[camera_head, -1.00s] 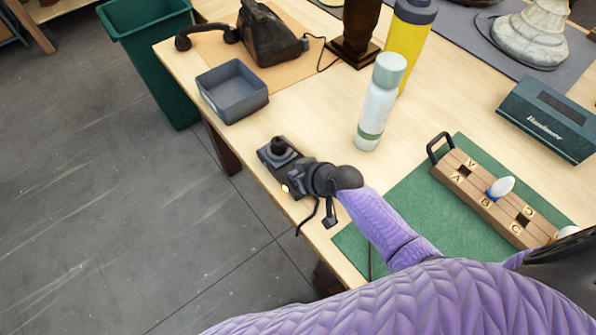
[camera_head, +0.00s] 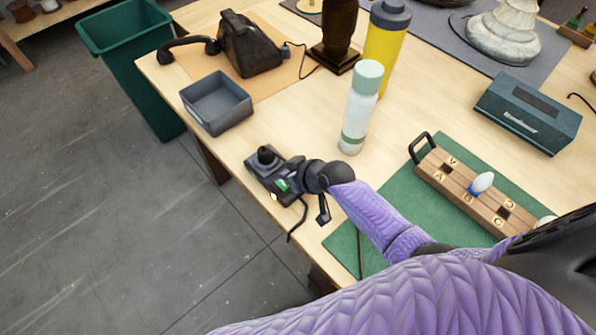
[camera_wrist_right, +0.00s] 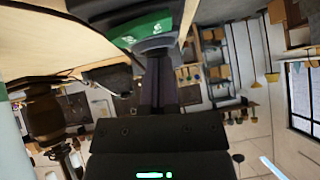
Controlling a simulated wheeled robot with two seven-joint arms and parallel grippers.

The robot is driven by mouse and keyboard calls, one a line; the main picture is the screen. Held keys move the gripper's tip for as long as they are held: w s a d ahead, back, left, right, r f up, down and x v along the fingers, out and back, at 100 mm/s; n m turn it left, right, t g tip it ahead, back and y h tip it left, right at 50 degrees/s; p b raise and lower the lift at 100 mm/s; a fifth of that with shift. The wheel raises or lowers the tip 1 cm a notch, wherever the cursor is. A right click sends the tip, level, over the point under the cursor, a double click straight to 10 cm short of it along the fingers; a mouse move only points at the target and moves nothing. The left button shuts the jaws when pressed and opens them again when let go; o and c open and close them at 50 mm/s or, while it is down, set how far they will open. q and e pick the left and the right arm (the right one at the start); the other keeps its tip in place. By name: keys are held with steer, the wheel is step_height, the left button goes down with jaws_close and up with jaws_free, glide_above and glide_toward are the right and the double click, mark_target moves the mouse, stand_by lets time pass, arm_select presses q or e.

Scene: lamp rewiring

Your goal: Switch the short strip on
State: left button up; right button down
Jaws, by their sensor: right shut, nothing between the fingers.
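The short strip (camera_head: 258,178) is a small black block near the table's left edge, with a black plug (camera_head: 266,156) standing in its far end. A small yellowish light (camera_head: 274,196) shows on its near side. A green face with white marks (camera_head: 282,185) shows on its near end, and large in the right wrist view (camera_wrist_right: 142,30). My right gripper (camera_head: 292,179) is shut and empty, at the strip's near end, close to the green face. I cannot tell whether its tips touch it. The gripper hides part of that end. My left gripper is not in view.
A grey open bin (camera_head: 217,103) stands behind the strip. A white bottle (camera_head: 358,112) with a green cap stands to its right. A wooden lettered block (camera_head: 460,190) lies on the green mat (camera_head: 400,205). The floor drops away left of the table edge.

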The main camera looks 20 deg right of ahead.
step_height(320, 180, up, 4)
steer(key=shift+a+f+p, duration=0.15)
steer(key=shift+p, duration=0.95)
arm_select(q)
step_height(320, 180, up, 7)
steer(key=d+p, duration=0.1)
steer(key=p, duration=0.2)
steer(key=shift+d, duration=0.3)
arm_select(e)
steer(key=s+a+v, duration=0.1)
steer(key=v, duration=0.8)
steer(key=shift+s+f, duration=0.25)
steer(key=shift+f, duration=0.05)
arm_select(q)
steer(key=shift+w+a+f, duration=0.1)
arm_select(e)
steer(key=shift+a, duration=0.1)
